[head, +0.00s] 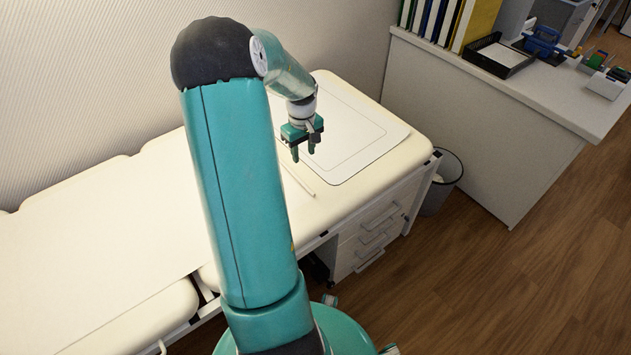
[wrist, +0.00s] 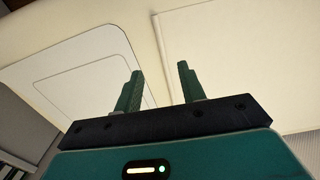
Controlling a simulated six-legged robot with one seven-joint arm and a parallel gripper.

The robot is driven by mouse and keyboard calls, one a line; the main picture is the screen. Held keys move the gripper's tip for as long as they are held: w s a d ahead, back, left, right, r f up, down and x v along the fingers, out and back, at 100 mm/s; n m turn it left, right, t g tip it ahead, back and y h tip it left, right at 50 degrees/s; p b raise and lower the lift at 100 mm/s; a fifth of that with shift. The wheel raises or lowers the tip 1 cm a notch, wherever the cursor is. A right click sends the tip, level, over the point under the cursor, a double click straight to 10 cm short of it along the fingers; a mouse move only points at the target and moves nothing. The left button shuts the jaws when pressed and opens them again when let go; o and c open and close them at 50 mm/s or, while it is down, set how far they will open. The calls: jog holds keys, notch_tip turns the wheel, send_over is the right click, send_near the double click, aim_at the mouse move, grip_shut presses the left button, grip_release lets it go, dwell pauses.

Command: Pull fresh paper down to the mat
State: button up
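The mat (head: 387,136) is a pale rounded sheet with a thin dark outline, lying on the right end of the cream padded couch. It also shows at the left in the wrist view (wrist: 85,65). White paper (head: 95,235) covers the couch to the left, and its end lies by a thin pale bar (head: 298,181) beside the mat. In the wrist view the paper (wrist: 235,60) is at the right. My gripper (head: 304,155) hangs above the couch near the bar, between paper and mat. Its two fingers (wrist: 158,80) are apart with nothing between them. My arm hides part of the paper.
A white drawer unit (head: 370,232) is under the couch's right end, with a waste bin (head: 440,182) beside it. A desk (head: 490,100) with binders (head: 450,20) and a black tray (head: 500,55) stands at the right. The wooden floor (head: 520,290) at front right is clear.

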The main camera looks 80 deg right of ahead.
aim_at(304, 184)
jog(key=f, duration=1.3)
jog(key=shift+a+f, duration=0.2)
jog(key=shift+f, duration=0.05)
grip_shut()
